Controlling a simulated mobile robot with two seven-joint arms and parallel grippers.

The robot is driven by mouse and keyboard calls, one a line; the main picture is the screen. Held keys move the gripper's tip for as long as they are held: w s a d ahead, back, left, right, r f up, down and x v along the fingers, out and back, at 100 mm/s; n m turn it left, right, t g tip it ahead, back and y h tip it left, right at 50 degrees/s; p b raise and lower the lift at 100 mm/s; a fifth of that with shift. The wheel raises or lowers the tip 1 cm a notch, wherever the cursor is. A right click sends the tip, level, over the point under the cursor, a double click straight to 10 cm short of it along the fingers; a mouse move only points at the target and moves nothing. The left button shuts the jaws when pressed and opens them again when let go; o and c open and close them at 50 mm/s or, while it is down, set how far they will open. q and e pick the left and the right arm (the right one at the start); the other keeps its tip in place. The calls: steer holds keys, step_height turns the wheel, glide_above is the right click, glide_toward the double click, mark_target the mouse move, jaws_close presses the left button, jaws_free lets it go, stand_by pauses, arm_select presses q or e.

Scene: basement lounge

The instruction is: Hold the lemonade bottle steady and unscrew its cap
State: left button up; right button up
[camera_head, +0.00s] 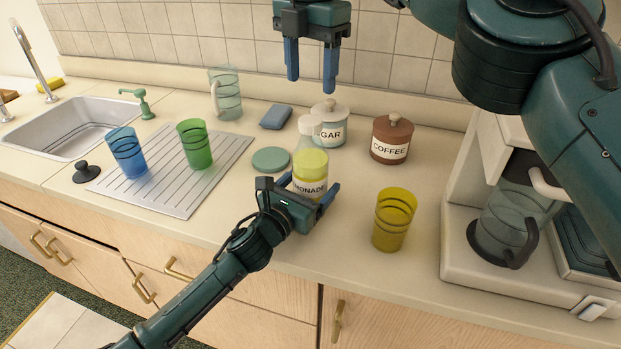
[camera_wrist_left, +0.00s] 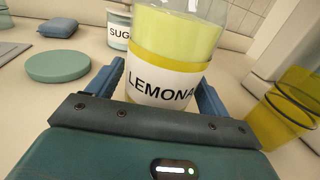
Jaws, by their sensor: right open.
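The lemonade bottle (camera_head: 310,165) stands upright on the counter, clear above its pale yellow drink, with a "LEMONADE" label. Its white cap (camera_head: 309,124) is on top, in front of the sugar jar. My left gripper (camera_head: 309,188) has its blue fingers on either side of the bottle's lower part. The left wrist view shows the bottle (camera_wrist_left: 170,60) between these fingers, close to both; I cannot tell whether they press on it. My right gripper (camera_head: 311,80) is open and empty, pointing down, above and apart from the cap.
The sugar jar (camera_head: 329,133) and coffee jar (camera_head: 391,141) stand behind the bottle. A yellow cup (camera_head: 394,222) and coffee machine (camera_head: 500,262) are to the right. A green disc (camera_head: 271,160) and blue sponge (camera_head: 276,116) lie left, beside the drying mat (camera_head: 184,192) with cups.

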mark_target(310, 120)
arm_select(q)
steer(key=c, duration=1.4)
steer(key=shift+c, duration=1.3)
arm_select(e)
steer(key=shift+m, duration=0.7)
arm_select(q)
jaws_close()
arm_select(e)
steer(key=m, duration=0.2)
steer(key=shift+m, duration=0.4)
steer(key=shift+f, duration=4)
steer(key=c, duration=1.1)
steer(key=shift+o, duration=0.2)
